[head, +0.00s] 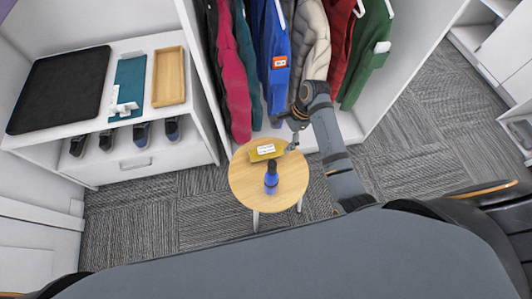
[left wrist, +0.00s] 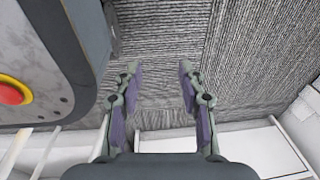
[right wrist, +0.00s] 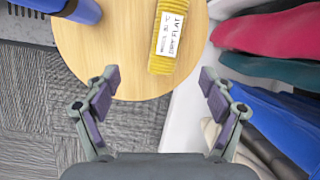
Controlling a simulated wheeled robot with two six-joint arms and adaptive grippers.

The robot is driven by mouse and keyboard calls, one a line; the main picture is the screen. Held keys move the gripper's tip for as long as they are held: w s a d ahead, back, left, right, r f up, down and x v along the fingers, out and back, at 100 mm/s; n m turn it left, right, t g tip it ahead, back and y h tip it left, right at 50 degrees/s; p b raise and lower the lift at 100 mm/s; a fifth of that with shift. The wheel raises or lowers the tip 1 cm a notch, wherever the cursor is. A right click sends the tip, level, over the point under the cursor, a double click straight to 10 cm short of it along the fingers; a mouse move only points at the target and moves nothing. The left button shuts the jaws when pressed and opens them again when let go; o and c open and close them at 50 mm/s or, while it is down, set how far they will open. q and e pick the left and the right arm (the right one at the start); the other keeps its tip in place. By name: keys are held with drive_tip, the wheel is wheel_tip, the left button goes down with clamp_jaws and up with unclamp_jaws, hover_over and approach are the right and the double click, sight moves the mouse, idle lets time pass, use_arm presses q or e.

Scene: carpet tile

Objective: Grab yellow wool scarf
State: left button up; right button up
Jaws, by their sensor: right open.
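The yellow wool scarf (head: 256,153) lies folded on the small round wooden table, with a white label on top. In the right wrist view the scarf (right wrist: 161,62) shows its ribbed knit, and the label reads "DRY FLAT". My right gripper (head: 291,146) is at the table's right edge, just right of the scarf. In the right wrist view its fingers (right wrist: 160,80) are spread and empty, with the scarf's near end between and just beyond the tips. My left gripper (left wrist: 158,68) is open and empty over the carpet, away from the table; it is not visible in the head view.
Jackets (head: 277,60) hang in the wardrobe behind the table. A shelf at left holds a black tray (head: 60,88) and a wooden tray (head: 169,77). Carpet (head: 150,205) left of the table is clear.

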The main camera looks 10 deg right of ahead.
drive_tip(key=w+a+m, duration=0.1)
drive_tip(key=w+m, duration=0.1)
drive_tip(key=b, duration=0.2)
hover_over(266, 149)
drive_tip(key=d, duration=0.2)
wheel_tip(266, 149, down, 4)
drive_tip(key=shift+d+r+y, duration=0.1)
drive_tip(key=shift+d+y, duration=0.05)
drive_tip(key=shift+y, duration=0.15)
drive_tip(key=shift+d+b+x, duration=0.1)
drive_tip(key=shift+b+x, duration=0.3)
drive_tip(key=shift+x, duration=1)
drive_tip(key=shift+d+b+x, duration=0.15)
drive_tip(key=shift+b+x, duration=0.25)
drive_tip(key=shift+x, duration=0.95)
use_arm(q)
drive_tip(key=w, duration=0.6)
use_arm(e)
drive_tip(key=shift+s, duration=0.15)
drive_tip(key=c, duration=1.3)
use_arm(q)
drive_tip(key=s+p, duration=0.3)
drive_tip(key=s, duration=0.2)
drive_tip(key=shift+s, duration=0.3)
use_arm(e)
wheel_tip(266, 149, up, 10)
